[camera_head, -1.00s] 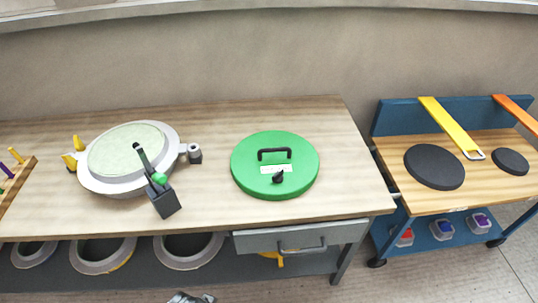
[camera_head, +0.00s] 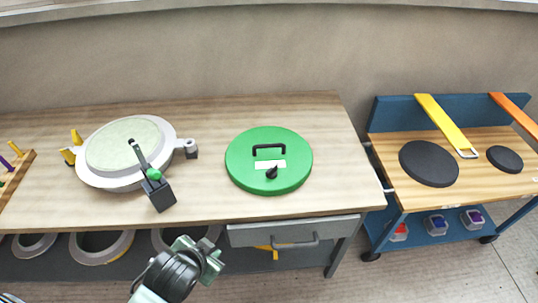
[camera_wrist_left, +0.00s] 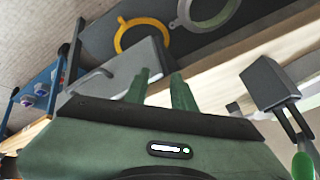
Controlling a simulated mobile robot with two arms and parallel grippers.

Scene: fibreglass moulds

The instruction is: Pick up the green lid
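The green lid (camera_head: 268,170) is a round disc lying flat on the wooden workbench. It has a black arched handle (camera_head: 269,149), a white label and a small black knob on top. My left gripper (camera_head: 208,250) is in front of the bench, below its front edge and to the lower left of the lid, not touching it. In the left wrist view its two green fingers (camera_wrist_left: 160,88) stand apart with nothing between them. The lid is not seen in the left wrist view. My right gripper is not in view.
A grey drawer (camera_head: 293,231) sits under the bench. A blue trolley (camera_head: 388,113) with black discs stands at right. Bare wood surrounds the lid.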

